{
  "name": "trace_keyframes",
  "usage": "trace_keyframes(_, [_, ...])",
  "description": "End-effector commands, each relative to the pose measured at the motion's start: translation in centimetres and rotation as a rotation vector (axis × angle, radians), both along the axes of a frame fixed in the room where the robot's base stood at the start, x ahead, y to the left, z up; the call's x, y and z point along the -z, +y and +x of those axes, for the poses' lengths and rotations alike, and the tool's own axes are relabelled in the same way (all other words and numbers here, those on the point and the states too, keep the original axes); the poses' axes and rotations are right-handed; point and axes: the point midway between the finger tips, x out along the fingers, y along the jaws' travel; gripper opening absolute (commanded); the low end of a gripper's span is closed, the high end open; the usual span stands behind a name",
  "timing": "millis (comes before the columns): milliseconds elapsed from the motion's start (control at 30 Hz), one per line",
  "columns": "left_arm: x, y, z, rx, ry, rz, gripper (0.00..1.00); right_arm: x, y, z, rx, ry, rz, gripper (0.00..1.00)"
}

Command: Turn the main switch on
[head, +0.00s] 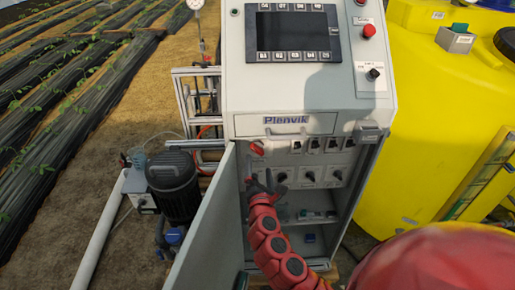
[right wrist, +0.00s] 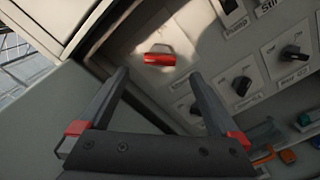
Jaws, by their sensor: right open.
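The main switch (head: 257,148) is a red handle at the upper left of the panel inside the open cabinet. In the right wrist view the red switch handle (right wrist: 159,59) lies across the picture on a pale plate, just beyond my fingertips. My right gripper (head: 262,183) is in the cabinet opening, below the switch in the head view. In the right wrist view the right gripper (right wrist: 158,76) is open, with nothing between its fingers and a gap to the handle. I cannot read the markings around the switch. My left gripper is not in view.
The cabinet door (head: 208,225) stands open left of my right arm. Black rotary knobs (head: 308,177) and small breakers (head: 315,145) sit right of the switch. A drawer-like label strip (head: 285,124) is above. A yellow tank (head: 425,130) stands at right, a pump (head: 172,185) at left.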

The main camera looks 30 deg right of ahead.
Motion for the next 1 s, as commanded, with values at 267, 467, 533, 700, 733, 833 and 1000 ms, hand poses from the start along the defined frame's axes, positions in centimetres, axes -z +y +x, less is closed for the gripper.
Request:
trace_keyframes(267, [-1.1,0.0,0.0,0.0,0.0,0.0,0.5,-0.2,-2.4,4.8,0.004,-0.002,0.001,0.98])
trace_keyframes(467, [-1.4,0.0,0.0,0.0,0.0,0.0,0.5,-0.1,-3.5,6.9,0.003,0.0,0.0,0.98])
trace_keyframes(533, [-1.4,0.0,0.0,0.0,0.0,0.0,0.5,0.0,-3.7,7.3,0.003,0.0,-0.001,0.98])
trace_keyframes(700, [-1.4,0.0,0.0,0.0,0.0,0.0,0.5,0.0,-3.7,7.6,-0.001,0.0,-0.002,0.98])
trace_keyframes(733, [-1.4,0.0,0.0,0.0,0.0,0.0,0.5,0.0,-3.7,7.6,-0.001,0.0,-0.002,0.98])
trace_keyframes(833, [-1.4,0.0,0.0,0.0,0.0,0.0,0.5,0.0,-3.7,7.6,-0.001,0.0,-0.002,0.98])
trace_keyframes(1000, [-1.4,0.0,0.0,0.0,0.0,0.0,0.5,0.0,-3.7,7.6,-0.001,0.0,-0.002,0.78])
